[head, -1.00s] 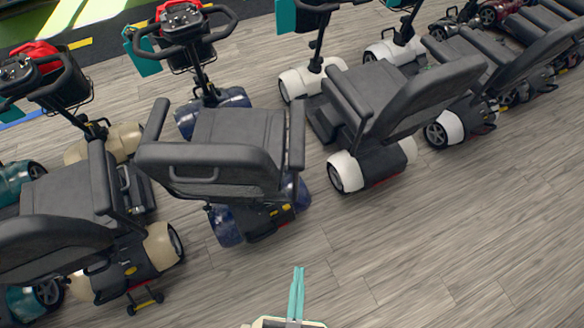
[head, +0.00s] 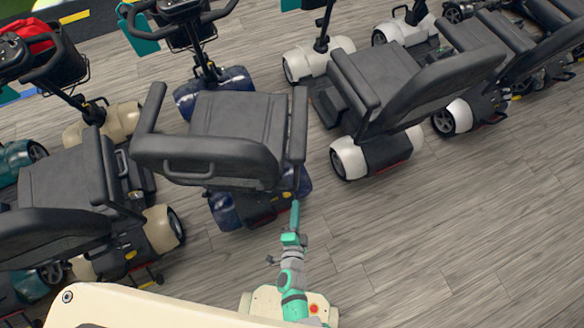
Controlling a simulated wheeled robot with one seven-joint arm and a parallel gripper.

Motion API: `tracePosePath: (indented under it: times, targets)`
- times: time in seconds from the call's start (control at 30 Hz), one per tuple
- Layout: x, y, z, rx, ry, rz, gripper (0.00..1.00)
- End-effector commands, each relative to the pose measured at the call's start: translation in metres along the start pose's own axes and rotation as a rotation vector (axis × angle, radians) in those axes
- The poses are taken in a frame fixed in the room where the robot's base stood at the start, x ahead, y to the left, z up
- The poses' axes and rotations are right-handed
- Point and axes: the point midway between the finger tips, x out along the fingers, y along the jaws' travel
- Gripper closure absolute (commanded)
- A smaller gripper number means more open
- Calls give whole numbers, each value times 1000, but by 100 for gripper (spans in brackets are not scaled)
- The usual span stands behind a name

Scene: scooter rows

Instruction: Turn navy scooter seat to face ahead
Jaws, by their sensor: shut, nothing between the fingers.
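The navy scooter (head: 228,208) stands left of centre, its front toward the top of the picture and slightly left. Its black seat (head: 237,120) is turned a little to the right of that line. The wide seat back (head: 208,160) is at the near side, shifted left over the rear body. An armrest (head: 298,138) runs along the seat's right side. My gripper (head: 295,213) is shut and empty, near the scooter's right rear, below the right armrest in the picture. I cannot tell whether it touches the scooter.
A beige scooter (head: 160,232) stands close on the left and a white scooter (head: 350,158) on the right. More scooters stand at the upper right. The wooden floor (head: 450,240) is clear at the lower right.

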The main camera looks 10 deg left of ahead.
Motion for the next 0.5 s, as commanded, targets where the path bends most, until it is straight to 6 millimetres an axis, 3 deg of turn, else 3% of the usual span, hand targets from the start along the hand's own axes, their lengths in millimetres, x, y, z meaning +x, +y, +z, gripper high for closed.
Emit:
tracePosePath:
  times: [0.03,0.2,0.5]
  targets:
    - [19,5,9,70,-5,4,100]
    - [57,20,27,248,-7,32,100]
    - [84,26,36,325,-7,44,100]
